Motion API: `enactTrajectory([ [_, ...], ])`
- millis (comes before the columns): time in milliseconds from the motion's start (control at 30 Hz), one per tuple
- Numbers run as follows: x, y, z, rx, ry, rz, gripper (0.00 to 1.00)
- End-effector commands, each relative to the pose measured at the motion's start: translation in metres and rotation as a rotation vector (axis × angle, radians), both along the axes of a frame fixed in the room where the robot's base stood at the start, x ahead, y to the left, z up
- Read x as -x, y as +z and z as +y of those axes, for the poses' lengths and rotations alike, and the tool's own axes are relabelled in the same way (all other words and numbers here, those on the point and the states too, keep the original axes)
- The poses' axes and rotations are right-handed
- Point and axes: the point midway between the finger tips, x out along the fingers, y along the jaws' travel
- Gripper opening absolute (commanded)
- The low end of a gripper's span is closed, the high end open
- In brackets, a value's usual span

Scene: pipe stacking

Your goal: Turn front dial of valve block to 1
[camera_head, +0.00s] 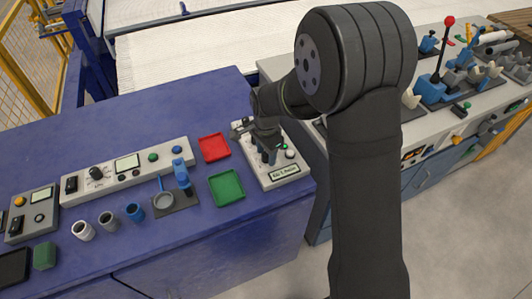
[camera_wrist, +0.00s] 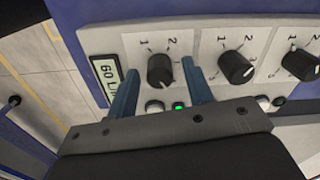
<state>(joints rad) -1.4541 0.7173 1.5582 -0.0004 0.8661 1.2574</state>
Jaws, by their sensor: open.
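The valve block (camera_head: 270,178) is a light grey panel near the right end of the blue table. In the wrist view its face (camera_wrist: 205,45) shows a row of black dials with printed numbers. The front dial (camera_wrist: 160,70) is beside the small display (camera_wrist: 104,82). A white mark on this dial points down in the picture, away from the 1 and 2 printed above it. My gripper (camera_wrist: 158,68) is open, with one blue finger on each side of the front dial. I cannot tell whether the fingers touch it. In the head view my gripper (camera_head: 268,150) hides most of the block.
A middle dial (camera_wrist: 237,66) stands just right of my right finger. Buttons (camera_wrist: 155,107) and a lit green lamp (camera_wrist: 179,107) are below the front dial. A red tray (camera_head: 214,147) and a green tray (camera_head: 227,187) lie left of the block.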

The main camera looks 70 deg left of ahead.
Motion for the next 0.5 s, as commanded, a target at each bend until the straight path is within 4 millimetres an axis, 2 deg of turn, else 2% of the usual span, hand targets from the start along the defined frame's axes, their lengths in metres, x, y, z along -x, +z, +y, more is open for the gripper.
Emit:
enactTrajectory([
  [333, 0.0000, -0.0049, -0.0001, 0.000, 0.000, 0.000, 0.47],
  [367, 0.0000, -0.0049, 0.0000, 0.000, 0.000, 0.000, 0.43],
  [500, 0.0000, -0.0047, 0.0000, 0.000, 0.000, 0.000, 0.15],
])
